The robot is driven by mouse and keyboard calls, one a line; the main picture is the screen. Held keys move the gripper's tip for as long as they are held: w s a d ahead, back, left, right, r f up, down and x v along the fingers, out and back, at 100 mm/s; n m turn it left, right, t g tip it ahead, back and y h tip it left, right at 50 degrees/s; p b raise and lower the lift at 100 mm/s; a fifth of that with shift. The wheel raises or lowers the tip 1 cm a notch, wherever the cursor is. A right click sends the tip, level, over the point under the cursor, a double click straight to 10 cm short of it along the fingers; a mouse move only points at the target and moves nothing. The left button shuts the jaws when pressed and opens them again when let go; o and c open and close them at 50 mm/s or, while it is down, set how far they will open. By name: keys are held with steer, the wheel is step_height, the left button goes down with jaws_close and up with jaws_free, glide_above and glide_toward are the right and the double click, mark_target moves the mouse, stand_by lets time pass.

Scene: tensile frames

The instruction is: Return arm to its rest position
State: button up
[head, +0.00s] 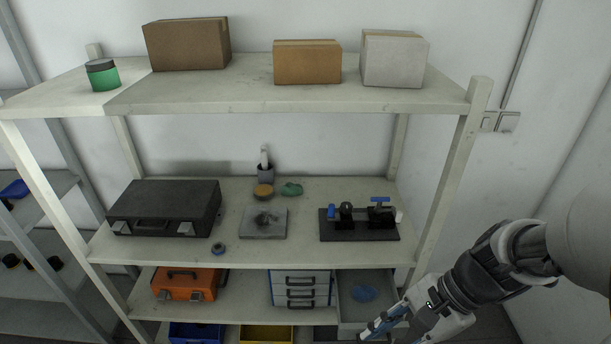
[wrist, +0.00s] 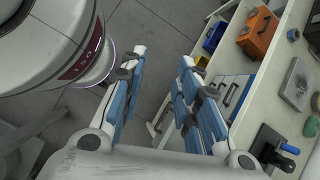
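My gripper (head: 385,322) is at the lower right of the head view, in front of the shelf's right side, by the open grey drawer (head: 345,318). My arm reaches in from the right edge. In the wrist view my gripper (wrist: 164,62) has its two blue-padded fingers spread apart, with only grey floor between them. It is empty. In the head view the fingers are small and partly cut by the bottom edge.
The shelf's middle board (head: 300,245) holds a black case (head: 165,208), a grey plate (head: 263,228) and a black fixture with blue handles (head: 358,230). An orange case (head: 187,283) and a drawer unit (head: 301,288) are below. A shelf post (head: 452,185) stands near my arm.

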steer(key=s+r+n+t+h, duration=0.5)
steer(key=r+n, duration=0.5)
steer(key=n, duration=0.3)
steer(key=shift+d+r+n+h, duration=0.15)
steer(key=shift+r+n+h, duration=0.2)
steer(key=shift+h, duration=0.45)
